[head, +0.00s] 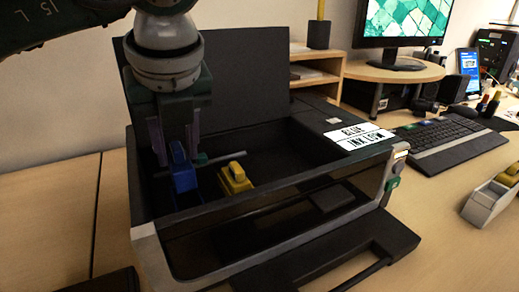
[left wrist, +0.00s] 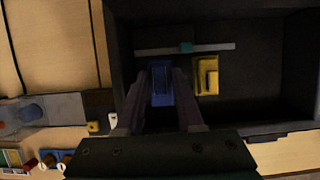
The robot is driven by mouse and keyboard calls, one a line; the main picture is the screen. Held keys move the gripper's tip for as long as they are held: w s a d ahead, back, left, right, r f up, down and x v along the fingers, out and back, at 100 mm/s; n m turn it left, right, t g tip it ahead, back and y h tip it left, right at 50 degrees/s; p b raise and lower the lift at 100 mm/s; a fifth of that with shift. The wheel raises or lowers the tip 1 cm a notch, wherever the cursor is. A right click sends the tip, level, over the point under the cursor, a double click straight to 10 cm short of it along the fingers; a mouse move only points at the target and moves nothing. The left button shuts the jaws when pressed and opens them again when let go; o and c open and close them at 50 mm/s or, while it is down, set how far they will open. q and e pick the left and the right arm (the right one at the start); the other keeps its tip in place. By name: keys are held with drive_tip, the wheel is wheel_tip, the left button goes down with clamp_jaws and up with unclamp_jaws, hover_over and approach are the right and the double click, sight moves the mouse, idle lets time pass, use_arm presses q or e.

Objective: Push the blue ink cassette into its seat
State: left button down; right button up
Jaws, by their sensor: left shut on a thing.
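The blue ink cassette (head: 183,172) is at the left inside the open printer (head: 290,232). In the left wrist view the blue cassette (left wrist: 162,86) lies between the two fingers. My left gripper (head: 178,150) reaches down into the printer and is shut on the cassette's upper part. It also shows in the left wrist view (left wrist: 161,95). I cannot tell how deep the cassette sits; its lower end and seat are hidden. A yellow cassette (head: 235,178) stands just right of the blue one, apart from it. My right gripper is not in view.
A thin grey bar (left wrist: 210,47) crosses the bay near the cassettes. The raised lid (head: 245,80) stands behind my gripper, and the front wall is close. A label reading "BLUE INK LOW" (head: 356,136) is at the printer's right. A keyboard (head: 450,142) lies farther right.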

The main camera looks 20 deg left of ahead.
sight(182, 176)
use_arm(q)
wheel_tip(182, 176, down, 5)
drive_tip(key=shift+b, duration=0.3)
drive_tip(key=c, duration=0.5)
unclamp_jaws()
drive_tip(key=shift+c, duration=0.2)
drive_tip(key=p+v, duration=0.2)
drive_tip(key=v, duration=1)
drive_tip(key=shift+p, duration=0.3)
drive_tip(key=shift+a+r, duration=0.1)
